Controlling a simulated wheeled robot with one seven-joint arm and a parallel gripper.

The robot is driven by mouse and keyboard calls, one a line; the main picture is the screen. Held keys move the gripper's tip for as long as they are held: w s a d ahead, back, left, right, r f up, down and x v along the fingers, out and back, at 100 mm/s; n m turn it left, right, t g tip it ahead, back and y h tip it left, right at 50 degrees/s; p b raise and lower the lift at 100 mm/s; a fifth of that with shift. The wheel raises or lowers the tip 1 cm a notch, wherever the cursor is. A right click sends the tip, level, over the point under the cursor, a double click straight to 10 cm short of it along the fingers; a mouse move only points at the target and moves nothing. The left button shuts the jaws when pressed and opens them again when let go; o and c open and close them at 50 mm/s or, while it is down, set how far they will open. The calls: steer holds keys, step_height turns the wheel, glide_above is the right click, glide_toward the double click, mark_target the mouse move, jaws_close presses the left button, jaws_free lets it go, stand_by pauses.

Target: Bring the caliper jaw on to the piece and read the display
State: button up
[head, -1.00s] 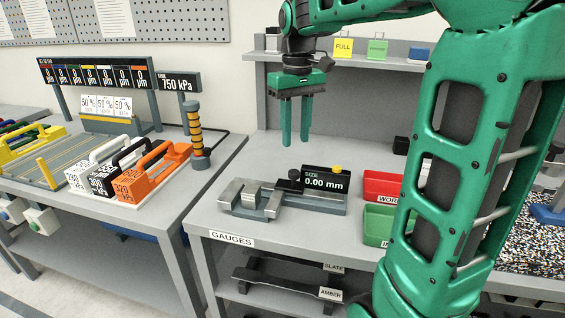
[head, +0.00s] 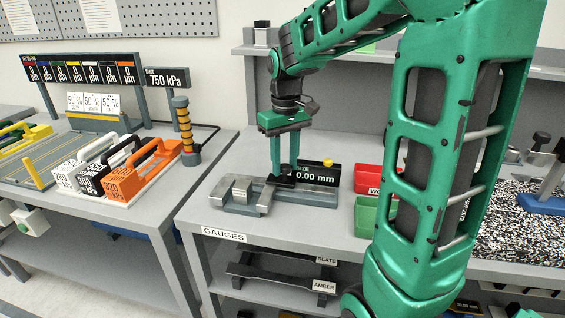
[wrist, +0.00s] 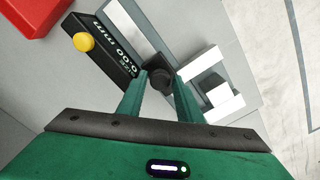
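The caliper gauge (head: 310,196) lies on the grey bench. Its display (head: 318,174) reads 0.00 mm and has a yellow button (wrist: 84,42) beside it. A small grey piece (head: 242,188) sits at the gauge's left part, next to the pale sliding jaw (head: 265,199). A black knob (wrist: 160,78) stands on the slide. My gripper (head: 285,170) points down over the knob. In the wrist view, the fingers of my gripper (wrist: 161,82) stand apart on either side of the knob, with small gaps seeming to show. Whether either finger touches it is unclear.
A red bin (head: 368,178) and a green bin (head: 366,216) stand right of the gauge. On the left table are block weights with handles, the orange one (head: 130,183) nearest, and a striped post (head: 185,130). A shelf (head: 345,63) runs behind. The bench front is clear.

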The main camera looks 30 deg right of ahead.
steer(key=c, duration=0.7)
steer(key=shift+o, duration=0.3)
steer(key=shift+w+a, duration=1.85)
steer(key=shift+a, duration=0.05)
steer(key=o, duration=0.6)
steer(key=shift+o, duration=0.2)
steer(key=shift+r, duration=0.15)
step_height(320, 180, up, 10)
steer(key=shift+r, duration=0.25)
